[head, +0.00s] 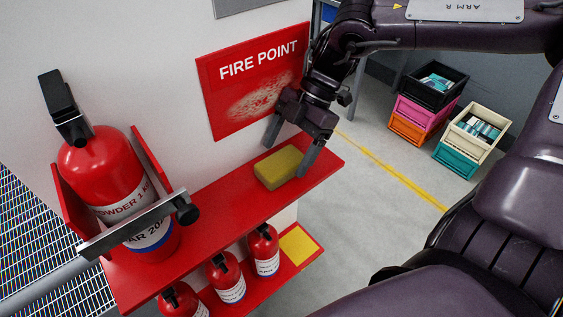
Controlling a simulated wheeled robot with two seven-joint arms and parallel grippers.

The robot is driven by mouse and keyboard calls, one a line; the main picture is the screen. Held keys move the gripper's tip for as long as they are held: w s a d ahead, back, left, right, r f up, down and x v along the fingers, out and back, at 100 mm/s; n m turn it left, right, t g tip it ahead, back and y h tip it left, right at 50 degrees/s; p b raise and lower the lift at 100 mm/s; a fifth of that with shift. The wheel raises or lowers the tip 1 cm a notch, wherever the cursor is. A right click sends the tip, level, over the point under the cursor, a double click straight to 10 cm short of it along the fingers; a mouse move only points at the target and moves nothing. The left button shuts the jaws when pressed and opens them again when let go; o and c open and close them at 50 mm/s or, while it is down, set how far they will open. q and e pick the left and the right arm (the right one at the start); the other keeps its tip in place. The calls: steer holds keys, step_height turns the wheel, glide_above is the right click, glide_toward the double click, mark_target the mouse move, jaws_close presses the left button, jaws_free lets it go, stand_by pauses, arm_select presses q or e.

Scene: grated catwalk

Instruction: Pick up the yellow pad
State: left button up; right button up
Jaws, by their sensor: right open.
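The yellow pad (278,168) is a small block lying flat on the red shelf (226,206), toward the shelf's right end. My right gripper (291,152) points down at the pad from above and behind. Its two fingers are spread apart, one at the pad's far left side and one near its right end. The gripper is open with nothing held. I cannot tell whether a finger touches the pad. My left gripper is not in view.
A red fire extinguisher (103,172) stands in a bracket at the left. Smaller extinguishers (264,250) stand on a lower shelf. A FIRE POINT sign (252,82) with a pale smudge hangs on the wall behind. Stacked crates (431,85) stand on the floor at right.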

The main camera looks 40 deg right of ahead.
mark_target(282, 160)
steer(key=shift+x, duration=1.55)
steer(key=c, duration=1.1)
steer(key=shift+o, duration=0.2)
steer(key=shift+r, duration=0.1)
